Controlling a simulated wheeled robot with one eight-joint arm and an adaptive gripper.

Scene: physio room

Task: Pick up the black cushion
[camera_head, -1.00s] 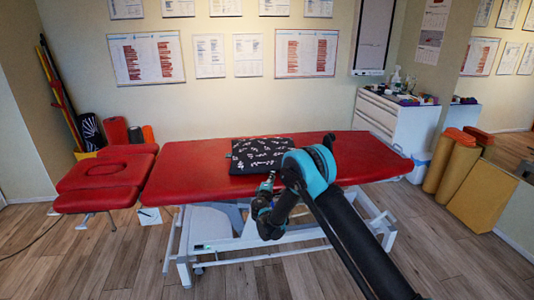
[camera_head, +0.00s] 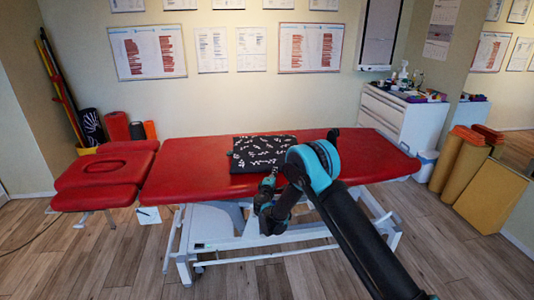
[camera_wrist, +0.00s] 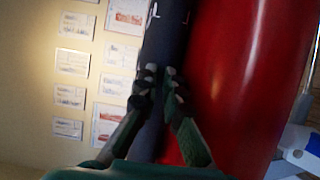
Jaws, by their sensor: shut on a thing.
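The black cushion (camera_head: 258,150), with white markings, lies on the red treatment table (camera_head: 190,165), near the middle of its top. In the wrist view the cushion (camera_wrist: 168,38) is a dark band beside the red table surface (camera_wrist: 235,80). My gripper (camera_head: 268,182) is at the cushion's near edge, with my arm hiding part of its near right side. In the wrist view my gripper's fingers (camera_wrist: 160,82) are on either side of the cushion's edge, shut on it. I see no clear gap between the cushion and the table.
A white cabinet (camera_head: 400,120) with bottles and small items stands behind the table's right end. Yellow rolls (camera_head: 460,165) are at the far right. Red and black rolls (camera_head: 117,126) stand at the back left. Wooden floor (camera_head: 110,265) is open in front of the table.

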